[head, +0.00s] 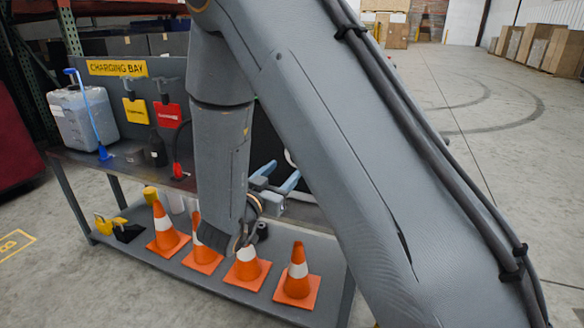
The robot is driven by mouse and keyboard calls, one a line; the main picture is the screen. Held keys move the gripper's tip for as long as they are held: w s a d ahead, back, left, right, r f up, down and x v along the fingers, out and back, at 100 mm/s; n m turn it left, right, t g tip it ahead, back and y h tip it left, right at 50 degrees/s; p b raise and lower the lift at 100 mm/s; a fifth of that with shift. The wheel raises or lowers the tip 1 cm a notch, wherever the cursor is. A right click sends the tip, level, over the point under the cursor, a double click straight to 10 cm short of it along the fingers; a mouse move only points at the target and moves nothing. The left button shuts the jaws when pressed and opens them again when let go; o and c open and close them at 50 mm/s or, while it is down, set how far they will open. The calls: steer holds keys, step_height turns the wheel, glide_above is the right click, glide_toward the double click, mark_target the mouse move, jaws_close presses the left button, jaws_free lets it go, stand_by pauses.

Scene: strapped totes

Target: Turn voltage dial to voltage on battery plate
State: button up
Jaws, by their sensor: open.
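My gripper (281,171) is open, low over the right part of the bench, with its two blue-grey fingers pointing away from me. A dark upright shape (266,143) stands just beyond the fingers, mostly hidden behind my arm. I cannot tell whether the gripper touches it. A grey box (80,115), possibly the battery, stands at the left end of the bench. No voltage dial and no readable battery plate can be made out; my arm covers the middle and right of the bench.
The bench (130,172) has a back panel with a yellow "CHARGING BAY" sign (117,68), plus yellow and red tags (168,112). A blue-handled tool (88,115), black bottle (156,148) and red item (178,170) stand there. Several orange cones (298,272) fill the lower shelf.

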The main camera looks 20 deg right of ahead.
steer(key=x, duration=0.7)
steer(key=shift+c, duration=0.3)
steer(key=shift+a, duration=0.1)
steer(key=c, duration=1)
